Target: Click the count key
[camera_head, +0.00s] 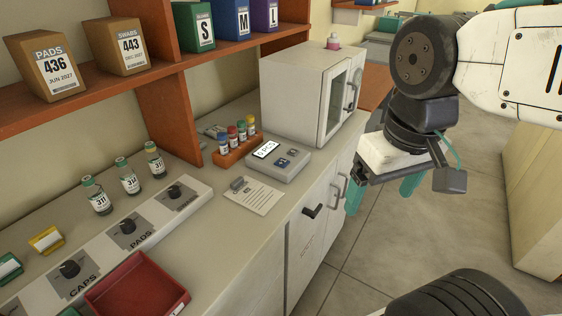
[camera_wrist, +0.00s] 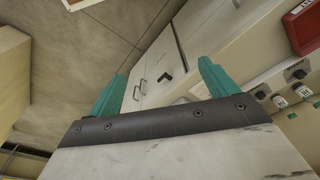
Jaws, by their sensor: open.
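A small grey counting device (camera_head: 268,166) with a lit display reading "5 PCS" (camera_head: 265,149) sits on the counter. Two dark keys, one nearer (camera_head: 283,162) and one farther (camera_head: 292,152), are on its sloped face. Their labels are too small to read, so I cannot tell which is the count key. My gripper (camera_head: 379,202) is open and empty, to the right of the device, out past the counter's front edge and apart from the keys. In the wrist view its teal fingers (camera_wrist: 163,70) are spread over the cabinet fronts and floor; I cannot make out the keys there.
A rack of colour-capped vials (camera_head: 238,146) stands directly left of the device, and a paper sheet (camera_head: 254,196) lies in front. A white glass-doored cabinet (camera_head: 297,96) stands behind. Left are vials, a knob panel (camera_head: 128,236) and a red tray (camera_head: 137,291). Space above the device looks clear.

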